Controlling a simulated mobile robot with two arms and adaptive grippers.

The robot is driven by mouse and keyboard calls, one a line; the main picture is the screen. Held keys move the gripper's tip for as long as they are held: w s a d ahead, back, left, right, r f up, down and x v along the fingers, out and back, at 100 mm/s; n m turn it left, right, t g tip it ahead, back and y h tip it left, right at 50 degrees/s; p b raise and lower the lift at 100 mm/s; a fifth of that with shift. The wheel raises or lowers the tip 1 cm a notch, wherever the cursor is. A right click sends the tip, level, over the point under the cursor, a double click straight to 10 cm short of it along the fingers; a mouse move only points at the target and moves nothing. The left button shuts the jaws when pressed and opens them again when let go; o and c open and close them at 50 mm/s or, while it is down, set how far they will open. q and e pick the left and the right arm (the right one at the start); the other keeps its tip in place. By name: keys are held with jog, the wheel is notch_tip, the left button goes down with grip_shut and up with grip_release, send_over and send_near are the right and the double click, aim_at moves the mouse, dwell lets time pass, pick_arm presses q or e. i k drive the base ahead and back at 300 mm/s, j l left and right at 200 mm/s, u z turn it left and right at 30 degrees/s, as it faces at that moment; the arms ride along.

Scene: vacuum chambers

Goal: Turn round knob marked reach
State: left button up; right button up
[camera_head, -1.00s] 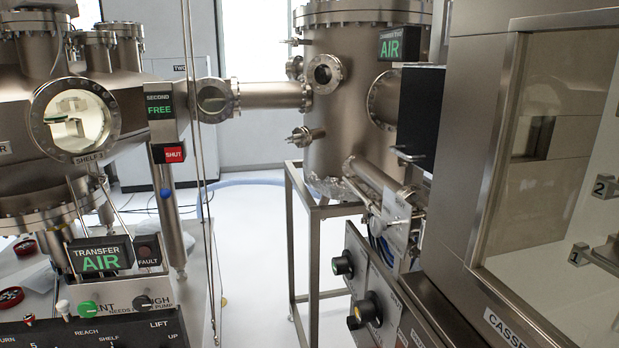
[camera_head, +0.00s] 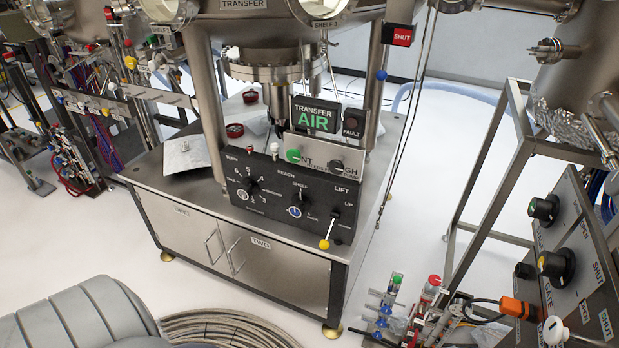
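A black sloped control panel (camera_head: 270,205) stands on the front of the steel cabinet in the middle. The word REACH is printed near its upper middle. A small dark round knob (camera_head: 302,197) sits below and right of that word, near the smaller label SHELF. A larger dial knob (camera_head: 251,184) ringed by numbers sits to its left. A lever with a yellow ball (camera_head: 324,244) is at the right, under LIFT. Which knob belongs to REACH is hard to tell at this size. Neither of my grippers shows.
The steel cabinet (camera_head: 283,285) bears the panel. Grey ribbed shapes (camera_head: 85,318) and a coiled hose (camera_head: 225,330) lie at front left. Small coloured valves (camera_head: 385,310) stand at front right. A metal frame with black knobs (camera_head: 556,265) is at the right.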

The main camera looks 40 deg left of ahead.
aim_at(300, 204)
jog(key=k+j+u, duration=0.1)
jog(key=j+u, duration=0.2)
jog(key=u, duration=0.15)
jog(key=k+j+u, duration=0.1)
jog(key=j+u, duration=0.25)
jog(key=u, duration=0.15)
jog(key=i+j+z, duration=0.1)
jog(key=j+z, duration=0.2)
jog(key=j, duration=0.85)
jog(key=j+z, duration=0.25)
jog(key=j, duration=0.9)
